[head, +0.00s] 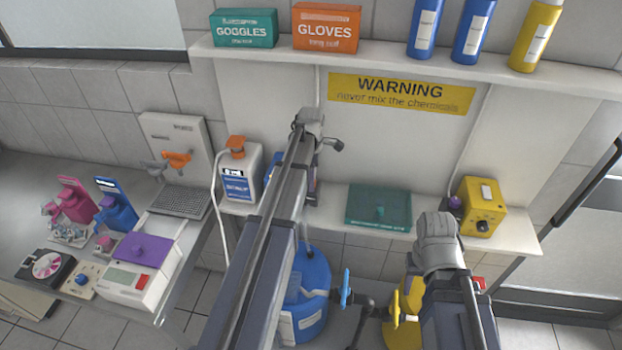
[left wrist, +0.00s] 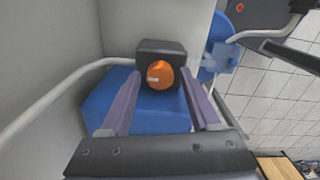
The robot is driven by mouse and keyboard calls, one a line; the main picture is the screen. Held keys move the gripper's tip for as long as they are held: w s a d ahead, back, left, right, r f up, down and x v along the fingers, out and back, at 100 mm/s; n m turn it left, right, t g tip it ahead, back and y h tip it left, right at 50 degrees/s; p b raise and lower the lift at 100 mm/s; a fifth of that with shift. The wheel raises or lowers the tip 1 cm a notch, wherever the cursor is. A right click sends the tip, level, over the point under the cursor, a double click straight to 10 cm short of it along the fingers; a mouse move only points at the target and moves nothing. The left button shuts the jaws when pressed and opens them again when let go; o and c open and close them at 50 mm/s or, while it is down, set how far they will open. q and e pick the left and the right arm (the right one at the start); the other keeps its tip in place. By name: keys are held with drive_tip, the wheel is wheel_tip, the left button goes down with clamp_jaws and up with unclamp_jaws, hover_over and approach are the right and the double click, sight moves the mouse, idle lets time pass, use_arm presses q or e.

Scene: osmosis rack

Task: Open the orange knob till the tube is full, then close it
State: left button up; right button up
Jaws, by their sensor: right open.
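The orange knob (left wrist: 159,75) shows in the left wrist view as a round ball with a small pale label, on a dark block above a blue box (left wrist: 128,110). My left gripper (left wrist: 160,80) has its two purple fingers either side of the knob, with a narrow gap on each side. In the head view my left arm hides this spot. My right arm is bent at lower right.
A pale pipe (left wrist: 65,92) curves past the blue box. The shelf holds a teal box (head: 379,207) and a yellow device (head: 481,207). Blue (head: 345,288) and yellow (head: 395,308) valve handles stand below. A white bottle with an orange cap (head: 236,146) is left of my left arm.

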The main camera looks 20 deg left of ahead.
use_arm(q)
clamp_jaws()
idle(0.5)
drive_tip(key=m, duration=0.5)
drive_tip(key=shift+m, duration=0.4)
drive_tip(key=m, duration=0.6)
drive_tip(key=shift+s, duration=0.1)
idle(0.4)
drive_tip(key=shift+o, duration=1.1)
unclamp_jaws()
